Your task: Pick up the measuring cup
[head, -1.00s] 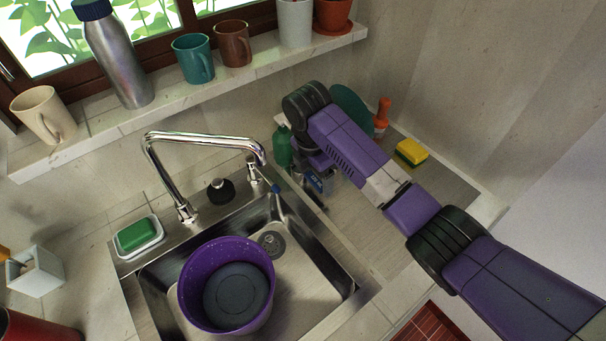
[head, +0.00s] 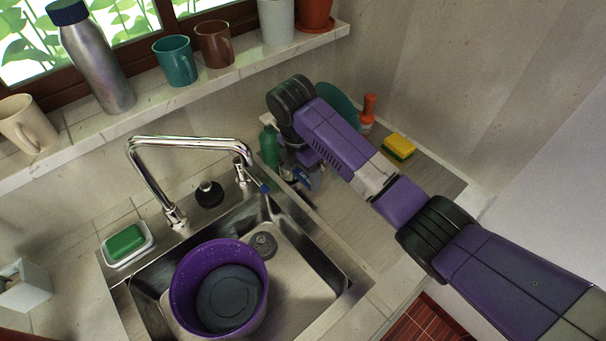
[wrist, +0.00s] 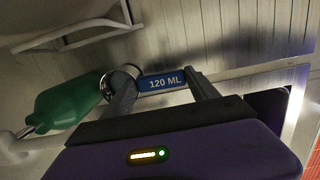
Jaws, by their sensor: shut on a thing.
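The measuring cup (wrist: 163,83) shows in the wrist view as a blue piece marked "120 ML" between my fingertips. In the head view its blue part (head: 303,180) shows under my arm's end, beside the sink. My gripper (wrist: 160,88) is shut on it. A round metal rim shows by the left finger in the wrist view; I cannot tell if it belongs to the cup. My arm hides much of the gripper (head: 297,172) in the head view.
A green bottle (head: 268,147) stands close left of my gripper; it also shows in the wrist view (wrist: 68,103). The sink (head: 312,290) holds a purple pot (head: 180,285). The right counter is partly clear.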

